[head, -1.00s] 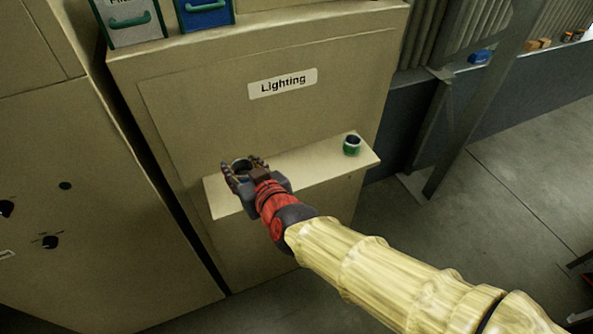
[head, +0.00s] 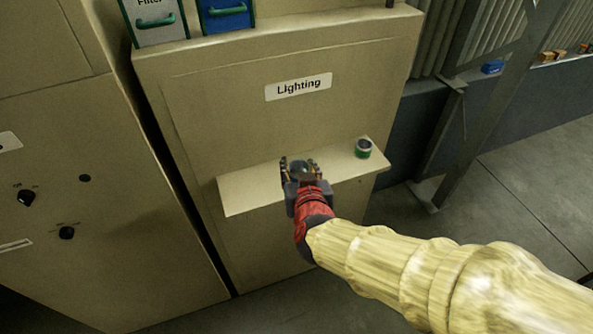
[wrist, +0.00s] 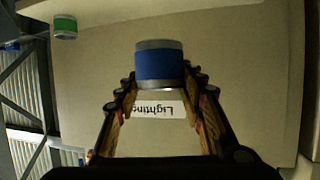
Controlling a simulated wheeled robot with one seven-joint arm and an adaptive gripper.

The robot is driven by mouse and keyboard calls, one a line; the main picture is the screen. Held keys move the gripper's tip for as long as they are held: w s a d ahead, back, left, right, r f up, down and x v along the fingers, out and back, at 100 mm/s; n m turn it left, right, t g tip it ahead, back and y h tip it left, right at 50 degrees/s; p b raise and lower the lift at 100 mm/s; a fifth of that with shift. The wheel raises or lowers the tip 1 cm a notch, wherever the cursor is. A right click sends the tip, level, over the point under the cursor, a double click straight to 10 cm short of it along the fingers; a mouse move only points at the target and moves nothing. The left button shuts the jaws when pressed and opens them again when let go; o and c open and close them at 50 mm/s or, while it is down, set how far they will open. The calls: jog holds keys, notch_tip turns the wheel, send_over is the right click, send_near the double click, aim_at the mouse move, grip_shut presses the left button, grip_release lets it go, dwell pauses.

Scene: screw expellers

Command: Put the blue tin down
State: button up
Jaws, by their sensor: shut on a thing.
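My gripper (head: 301,166) is over the middle of the narrow beige shelf (head: 245,190) on the cabinet front. It is shut on the blue tin, which shows in the wrist view (wrist: 159,65) as a blue band with grey rims between the two fingers. In the head view the fingers mostly hide the tin. I cannot tell whether its base touches the shelf. A green tin (head: 363,148) stands upright near the shelf's right end, apart from my gripper; it also shows at the upper left of the wrist view (wrist: 65,28).
The cabinet (head: 200,110) with a "Lighting" label (head: 298,87) rises behind the shelf. The shelf is bare left of my gripper, with a small gap before the green tin. Grey (head: 160,25) and blue (head: 227,14) boxes stand on top. A metal post (head: 455,150) is at the right.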

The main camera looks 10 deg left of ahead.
jog(key=w+a+f, duration=0.8)
jog(key=w+f, duration=0.1)
jog(key=shift+w+a, duration=0.15)
jog(key=shift+a, duration=0.1)
jog(key=shift+w+a+f, duration=0.1)
jog(key=shift+f, duration=0.8)
jog(key=shift+w+a+f, duration=0.1)
jog(key=shift+f, duration=0.8)
jog(key=shift+f, duration=0.2)
jog(key=o, duration=1.2)
jog(key=shift+o, duration=0.2)
jog(key=shift+r, duration=0.15)
